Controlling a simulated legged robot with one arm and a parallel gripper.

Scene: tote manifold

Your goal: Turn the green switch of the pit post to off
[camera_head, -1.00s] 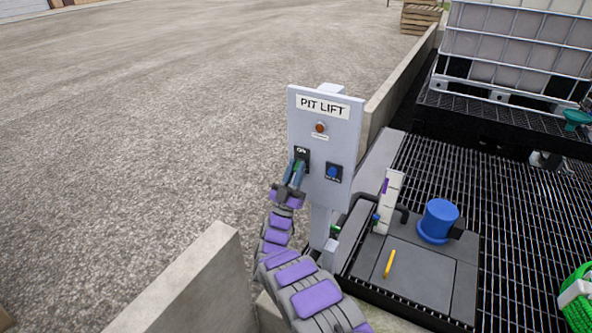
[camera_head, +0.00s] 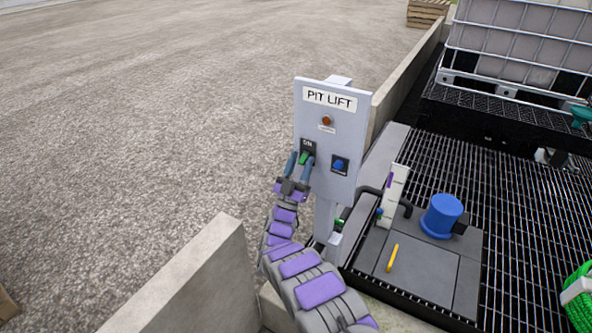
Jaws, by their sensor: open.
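The pit post carries a grey panel (camera_head: 312,116) with a "PIT LIFT" label. The green switch (camera_head: 304,158) sits on a black plate at the panel's lower left, with "ON" readable above it. Its handle looks tilted; its lower part is partly hidden by my fingers. My gripper (camera_head: 299,165) is open in front of the switch, with one finger on each side of the green handle. I cannot tell whether the fingers touch it.
A concrete wall (camera_head: 200,278) stands at lower left. A blue capped cylinder (camera_head: 442,215) and a yellow handle (camera_head: 392,258) are on the pit cover at right. Open gravel lies left.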

